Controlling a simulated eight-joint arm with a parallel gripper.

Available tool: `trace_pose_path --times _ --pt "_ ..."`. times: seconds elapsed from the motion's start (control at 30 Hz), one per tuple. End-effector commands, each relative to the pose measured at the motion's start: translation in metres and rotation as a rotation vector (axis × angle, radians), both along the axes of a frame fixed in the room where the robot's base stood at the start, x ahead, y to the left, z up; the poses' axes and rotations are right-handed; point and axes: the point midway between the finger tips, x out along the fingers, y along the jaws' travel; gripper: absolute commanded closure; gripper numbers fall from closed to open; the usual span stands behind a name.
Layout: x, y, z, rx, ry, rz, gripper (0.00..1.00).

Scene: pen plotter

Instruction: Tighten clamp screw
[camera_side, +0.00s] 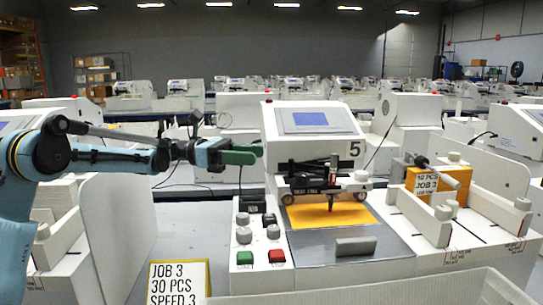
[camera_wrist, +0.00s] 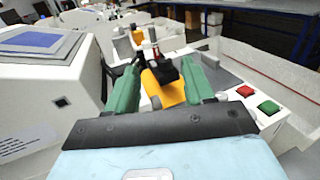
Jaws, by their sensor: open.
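The plotter marked 5 (camera_side: 315,120) stands in the middle of the side view. Its dark pen carriage (camera_side: 308,178) sits over a yellow sheet (camera_side: 305,216), with an upright pen (camera_side: 332,190) in it. A small pale knob (camera_side: 361,176) is at the carriage's right end; I cannot tell whether it is the clamp screw. My gripper (camera_side: 248,154) is left of the carriage and a little higher, touching nothing visible. In the wrist view my gripper (camera_wrist: 162,64) has its green fingers apart and empty, with the carriage (camera_wrist: 164,72) and yellow sheet (camera_wrist: 167,91) beyond between them.
A green button (camera_side: 244,258) and a red button (camera_side: 276,257) are on the plotter's front left, beside grey knobs (camera_side: 272,232). A JOB 3 sign (camera_side: 178,283) stands in front. A white rack (camera_side: 425,222) with a yellow block (camera_side: 440,184) is at right.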

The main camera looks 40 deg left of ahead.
Motion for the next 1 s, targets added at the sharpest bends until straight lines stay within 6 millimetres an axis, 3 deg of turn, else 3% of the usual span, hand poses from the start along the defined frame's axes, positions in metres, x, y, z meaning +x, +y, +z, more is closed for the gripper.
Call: trace_pose_path --times 0.1,0.23,0.37,0.8,1.0 --pt "-0.001 -0.003 -0.026 0.006 -0.002 -0.003 0.47" --pt "0.000 -0.005 -0.037 0.008 -0.003 -0.003 0.47" --pt "0.004 -0.014 -0.038 0.009 -0.003 -0.005 0.47" --pt "0.037 -0.086 -0.038 0.011 -0.004 -0.006 0.47" --pt "0.047 -0.107 -0.037 0.011 -0.004 -0.003 0.47"
